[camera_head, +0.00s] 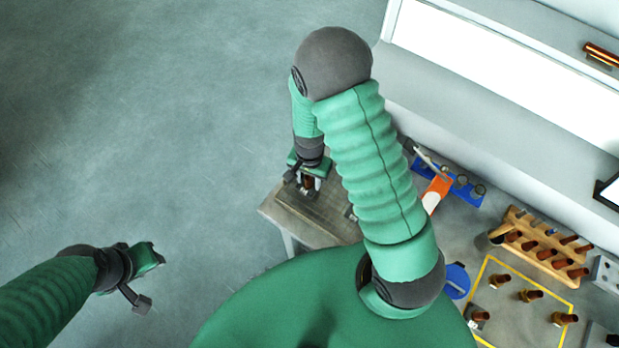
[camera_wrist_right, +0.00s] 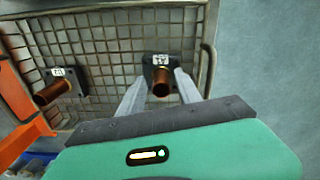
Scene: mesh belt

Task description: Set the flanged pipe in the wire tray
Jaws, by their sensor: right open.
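The wire tray (camera_wrist_right: 118,43) fills much of the right wrist view, a metal mesh with a raised rim. One flanged pipe (camera_wrist_right: 161,86), a copper tube on a dark square flange with a white label, stands on the mesh. My right gripper (camera_wrist_right: 160,80) is open, with a finger on each side of this pipe; I cannot tell whether they touch it. A second flanged pipe (camera_wrist_right: 51,92) is farther left on the mesh. In the head view my right gripper (camera_head: 309,181) is over the table's far corner, and my arm hides much there. My left gripper (camera_head: 145,280) hangs over the floor, its jaws unclear.
More pipes (camera_head: 530,295) stand inside a yellow outline on the right. A wooden rack (camera_head: 545,247) holds several copper tubes. A blue holder with an orange item (camera_head: 437,191) lies behind my right arm. The grey floor (camera_head: 150,120) at left is clear.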

